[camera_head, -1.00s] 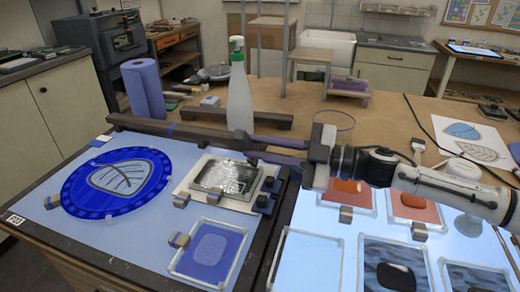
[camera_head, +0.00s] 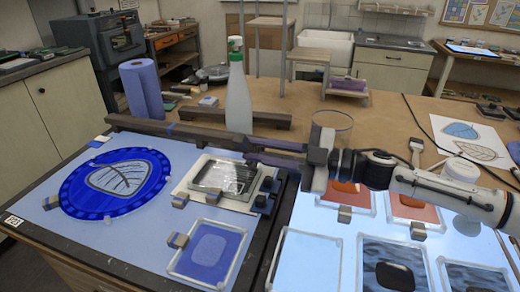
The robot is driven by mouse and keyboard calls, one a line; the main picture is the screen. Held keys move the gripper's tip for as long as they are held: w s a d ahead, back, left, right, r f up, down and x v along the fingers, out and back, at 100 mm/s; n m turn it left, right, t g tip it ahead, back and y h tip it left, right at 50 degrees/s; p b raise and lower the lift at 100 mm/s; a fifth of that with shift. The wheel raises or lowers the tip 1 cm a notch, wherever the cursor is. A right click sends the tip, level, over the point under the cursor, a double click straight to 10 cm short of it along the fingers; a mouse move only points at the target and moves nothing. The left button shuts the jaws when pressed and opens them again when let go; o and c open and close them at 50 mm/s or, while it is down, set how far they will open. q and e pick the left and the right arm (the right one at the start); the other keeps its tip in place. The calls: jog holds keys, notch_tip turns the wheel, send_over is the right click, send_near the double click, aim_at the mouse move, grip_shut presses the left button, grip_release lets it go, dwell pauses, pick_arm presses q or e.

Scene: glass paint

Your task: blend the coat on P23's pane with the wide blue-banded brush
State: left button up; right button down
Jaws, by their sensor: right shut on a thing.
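The pane has a glossy, streaked, silvery surface. I cannot tell whether a brush tip touches it. My left gripper is not in view.
A blue round glass with a leaf (camera_head: 117,183) lies left on the lit table. A blue pane (camera_head: 208,252) lies in front. Orange and dark panes fill the right panel. A spray bottle (camera_head: 238,100) and a clear glass (camera_head: 334,122) stand behind. A dark rail (camera_head: 150,125) runs behind the pane.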

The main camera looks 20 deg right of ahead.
jog(key=shift+f, duration=0.15)
dwell(0.3)
jog(key=shift+x, duration=6.2)
jog(key=shift+f, duration=0.15)
jog(key=shift+r, duration=2.6)
